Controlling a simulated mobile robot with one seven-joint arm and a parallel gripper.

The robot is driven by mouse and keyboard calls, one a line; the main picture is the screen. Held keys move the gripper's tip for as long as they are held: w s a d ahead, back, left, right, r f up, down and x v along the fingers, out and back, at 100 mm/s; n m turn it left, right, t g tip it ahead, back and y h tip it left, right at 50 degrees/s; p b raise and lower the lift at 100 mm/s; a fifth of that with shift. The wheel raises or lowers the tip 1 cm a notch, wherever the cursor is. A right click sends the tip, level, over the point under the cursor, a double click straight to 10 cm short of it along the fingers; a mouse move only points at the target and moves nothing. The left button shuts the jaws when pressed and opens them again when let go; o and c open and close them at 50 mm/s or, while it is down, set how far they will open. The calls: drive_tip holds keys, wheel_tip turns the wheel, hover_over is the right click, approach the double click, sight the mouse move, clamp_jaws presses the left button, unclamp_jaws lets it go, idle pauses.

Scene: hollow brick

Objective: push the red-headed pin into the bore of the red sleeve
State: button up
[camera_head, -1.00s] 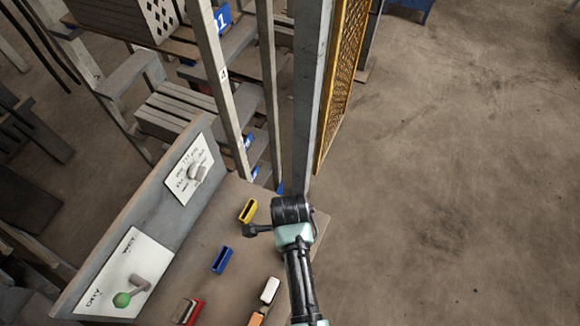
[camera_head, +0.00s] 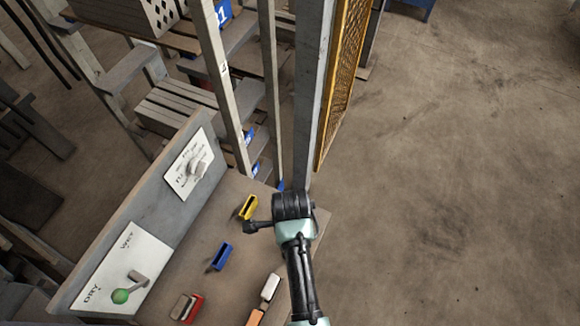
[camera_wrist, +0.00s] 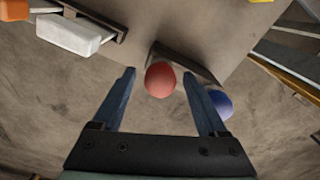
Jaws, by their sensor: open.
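A round red head (camera_wrist: 160,80), taken as the pin's, shows in the wrist view between my gripper's (camera_wrist: 160,72) two open fingers. Gaps show on both sides of it, and its shaft is hidden. In the head view the red sleeve (camera_head: 194,308) lies at the bottom of the bench, beside a grey-white block. Its bore cannot be made out. My arm hangs over the bench's right edge there, and the pin cannot be made out in that view.
A round blue head (camera_wrist: 220,103) is close by the right finger. A yellow sleeve (camera_head: 248,207), a blue sleeve (camera_head: 221,256), a white block (camera_head: 270,287) and an orange block (camera_head: 255,317) lie on the bench (camera_head: 235,285). A grey post (camera_head: 308,100) stands just behind my arm.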

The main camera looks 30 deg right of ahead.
wheel_tip(320, 180, up, 13)
idle(0.3)
drive_tip(key=shift+a+f, duration=0.1)
drive_tip(key=shift+f, duration=0.05)
